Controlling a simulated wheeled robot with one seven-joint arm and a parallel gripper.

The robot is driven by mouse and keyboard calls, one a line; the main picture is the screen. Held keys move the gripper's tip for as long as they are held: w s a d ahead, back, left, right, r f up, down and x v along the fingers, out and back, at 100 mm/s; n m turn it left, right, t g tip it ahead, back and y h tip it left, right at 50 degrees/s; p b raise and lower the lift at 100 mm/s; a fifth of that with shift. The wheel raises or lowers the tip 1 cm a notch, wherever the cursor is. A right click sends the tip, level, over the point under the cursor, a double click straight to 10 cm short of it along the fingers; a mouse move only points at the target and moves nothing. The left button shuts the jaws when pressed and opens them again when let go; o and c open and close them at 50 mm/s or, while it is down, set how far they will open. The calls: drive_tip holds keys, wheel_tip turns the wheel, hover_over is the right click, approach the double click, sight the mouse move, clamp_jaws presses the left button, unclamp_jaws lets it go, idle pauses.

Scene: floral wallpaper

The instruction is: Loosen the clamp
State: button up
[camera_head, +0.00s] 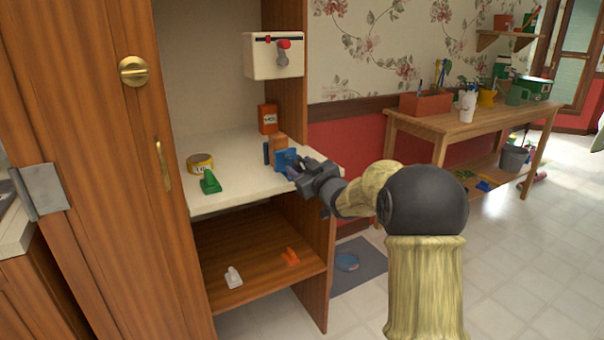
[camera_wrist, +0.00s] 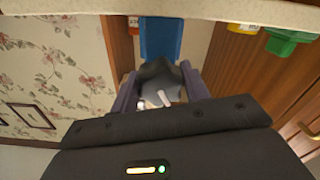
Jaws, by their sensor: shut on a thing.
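The blue clamp (camera_head: 287,159) stands near the right front of the white shelf, with a brown block (camera_head: 278,142) right behind it. In the wrist view its blue body (camera_wrist: 160,38) is at the top middle, with a dark grey knob (camera_wrist: 158,75) in front of it that bears a pale mark. My gripper (camera_head: 298,174) reaches in from the right at the front of the clamp. In the wrist view its two purple-grey fingers (camera_wrist: 160,92) are on either side of the knob, shut on it. The knob is mostly hidden in the head view.
A green object (camera_head: 210,183) and a yellow tin (camera_head: 200,163) are left on the shelf; an orange-red box (camera_head: 268,119) stands behind. A white box with a red-topped lever (camera_head: 274,55) hangs above. A wooden table (camera_head: 450,124) is at right.

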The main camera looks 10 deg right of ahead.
drive_tip(key=n+b, duration=0.1)
drive_tip(key=n, duration=0.1)
drive_tip(key=n+b, duration=0.2)
drive_tip(key=n, duration=0.1)
drive_tip(key=n+b, duration=0.1)
drive_tip(key=n, duration=0.1)
drive_tip(key=shift+f+b, duration=0.25)
drive_tip(key=shift+b, duration=0.15)
drive_tip(key=n+b, duration=0.4)
drive_tip(key=n, duration=0.2)
drive_tip(key=shift+n, duration=0.4)
drive_tip(key=n+b, duration=0.5)
drive_tip(key=n, duration=0.1)
drive_tip(key=n+b, duration=0.2)
drive_tip(key=n, duration=0.1)
drive_tip(key=shift+f+n, duration=0.1)
drive_tip(key=shift+n, duration=0.3)
drive_tip(key=shift+n+b, duration=1)
drive_tip(key=shift+n, duration=0.5)
drive_tip(key=o, duration=1)
drive_tip(key=shift+r, duration=0.25)
